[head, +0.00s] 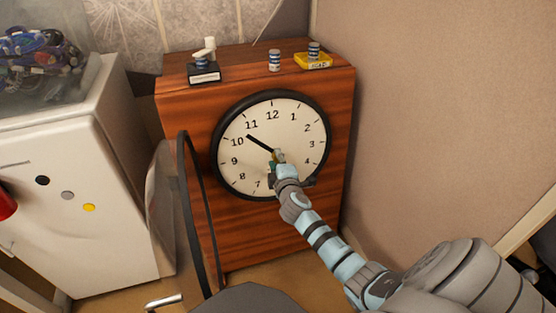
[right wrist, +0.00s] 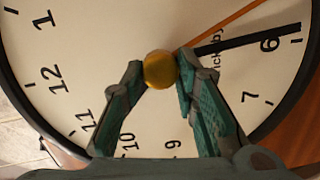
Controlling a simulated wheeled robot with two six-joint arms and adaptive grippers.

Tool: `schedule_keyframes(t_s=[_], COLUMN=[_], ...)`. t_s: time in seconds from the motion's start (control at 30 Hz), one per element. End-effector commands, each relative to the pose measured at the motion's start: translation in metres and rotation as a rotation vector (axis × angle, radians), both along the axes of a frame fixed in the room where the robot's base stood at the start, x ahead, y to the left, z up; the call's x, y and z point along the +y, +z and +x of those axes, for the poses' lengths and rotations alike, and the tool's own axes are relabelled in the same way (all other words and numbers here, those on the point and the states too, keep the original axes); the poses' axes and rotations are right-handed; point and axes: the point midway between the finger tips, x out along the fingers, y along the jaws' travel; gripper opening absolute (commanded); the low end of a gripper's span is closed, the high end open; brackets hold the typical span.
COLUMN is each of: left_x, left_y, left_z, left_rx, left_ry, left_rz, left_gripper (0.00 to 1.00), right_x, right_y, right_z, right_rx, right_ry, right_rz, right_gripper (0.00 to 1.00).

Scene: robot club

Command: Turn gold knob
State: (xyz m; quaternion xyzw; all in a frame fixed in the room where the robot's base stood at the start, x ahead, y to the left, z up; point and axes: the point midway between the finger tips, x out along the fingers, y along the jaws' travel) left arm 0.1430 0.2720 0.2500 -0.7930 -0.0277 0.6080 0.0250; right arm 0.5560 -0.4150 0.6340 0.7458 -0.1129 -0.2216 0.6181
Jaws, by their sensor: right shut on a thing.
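A large round clock (head: 240,178) with a black rim and cream face is on the front of a wooden cabinet (head: 240,243). The gold knob (right wrist: 160,70) is at the centre of the clock face and shows clearly in the right wrist view. My right gripper (head: 277,160) reaches the clock centre in the head view. Its green fingers are shut on the gold knob, one on each side. A black hand (head: 262,145) points between 10 and 11 in the head view. Another black hand (right wrist: 245,39) points near 6 in the right wrist view. My left gripper is not in view.
A white fridge-like unit (head: 110,225) is at left. A dark curved frame (head: 196,215) stands before the cabinet. A beige wall (head: 430,90) is at right.

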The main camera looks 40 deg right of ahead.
Motion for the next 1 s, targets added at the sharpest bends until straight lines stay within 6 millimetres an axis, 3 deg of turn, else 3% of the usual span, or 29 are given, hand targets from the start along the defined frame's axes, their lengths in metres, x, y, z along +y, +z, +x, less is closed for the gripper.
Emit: schedule_keyframes(t_s=[0.7, 0.73, 0.8, 0.87, 1.0], left_x=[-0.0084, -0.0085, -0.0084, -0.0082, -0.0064], left_y=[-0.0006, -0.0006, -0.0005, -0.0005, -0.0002], left_z=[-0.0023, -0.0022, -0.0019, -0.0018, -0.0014], left_rx=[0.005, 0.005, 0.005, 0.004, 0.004], left_ry=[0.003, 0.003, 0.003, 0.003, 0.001], left_rz=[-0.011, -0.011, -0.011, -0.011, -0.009], left_gripper=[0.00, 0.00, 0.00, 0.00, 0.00], right_x=[0.0000, 0.0000, 0.0000, -0.0001, -0.0001], right_y=[-0.0014, -0.0014, -0.0012, -0.0009, -0.0004], right_z=[-0.0006, -0.0006, -0.0006, -0.0005, -0.0003], right_rx=[-0.025, -0.025, -0.025, -0.025, -0.026], right_ry=[-0.012, -0.012, -0.012, -0.012, -0.012], right_rz=[0.082, 0.082, 0.080, 0.080, 0.080], right_gripper=[0.00, 0.31, 0.42, 0.48, 0.48])
